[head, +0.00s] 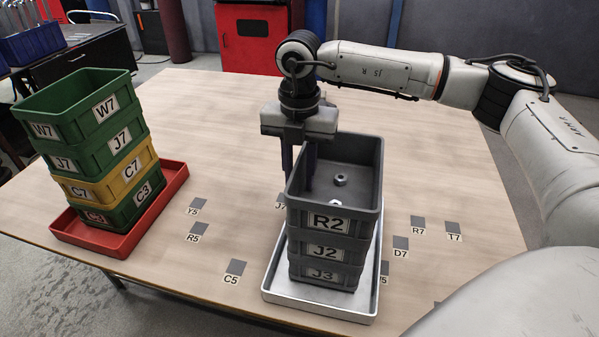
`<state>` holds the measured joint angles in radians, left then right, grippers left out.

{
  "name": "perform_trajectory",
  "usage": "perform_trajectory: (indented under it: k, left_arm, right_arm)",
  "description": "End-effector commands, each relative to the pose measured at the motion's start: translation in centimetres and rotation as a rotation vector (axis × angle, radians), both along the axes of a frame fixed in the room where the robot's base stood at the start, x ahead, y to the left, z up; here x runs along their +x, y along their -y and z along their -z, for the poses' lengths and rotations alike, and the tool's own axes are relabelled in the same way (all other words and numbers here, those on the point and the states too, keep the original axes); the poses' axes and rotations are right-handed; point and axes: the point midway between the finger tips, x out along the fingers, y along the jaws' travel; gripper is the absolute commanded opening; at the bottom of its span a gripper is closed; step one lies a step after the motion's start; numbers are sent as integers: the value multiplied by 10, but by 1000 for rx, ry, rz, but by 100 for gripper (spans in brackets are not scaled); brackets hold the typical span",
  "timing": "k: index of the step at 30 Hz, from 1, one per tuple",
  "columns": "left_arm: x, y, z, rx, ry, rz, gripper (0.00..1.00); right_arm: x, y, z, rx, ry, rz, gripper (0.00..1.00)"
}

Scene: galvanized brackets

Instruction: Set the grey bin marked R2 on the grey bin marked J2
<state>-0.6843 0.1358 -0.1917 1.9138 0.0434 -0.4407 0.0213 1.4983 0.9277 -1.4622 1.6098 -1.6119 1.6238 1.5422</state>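The grey bin marked R2 (329,222) is the top of a grey stack. It sits upright on the grey bin marked J2 (326,250), with no clear gap between them. My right gripper (299,172) points down at the left wall of R2, one finger outside the wall and one inside. Whether the fingers press on the wall cannot be told. My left gripper is not in view.
A grey bin marked J3 (323,274) is under J2, in a silver tray (318,305). At left, a leaning-looking stack of green and yellow bins (99,187) stands in a red tray (172,172). Small marked squares (235,267) dot the table; the middle between stacks is clear.

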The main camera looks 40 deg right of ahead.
Motion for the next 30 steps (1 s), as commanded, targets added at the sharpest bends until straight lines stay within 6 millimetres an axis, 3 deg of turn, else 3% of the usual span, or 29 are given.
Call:
perform_trajectory:
  k: [8, 21, 30]
  left_arm:
    - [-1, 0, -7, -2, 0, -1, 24]
    - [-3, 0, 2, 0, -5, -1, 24]
    - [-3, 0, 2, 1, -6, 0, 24]
  right_arm:
    - [1, 0, -21, 1, 4, 0, 24]
    - [1, 0, -112, 1, 3, 0, 24]
    - [0, 0, -132, 0, 0, -1, 24]
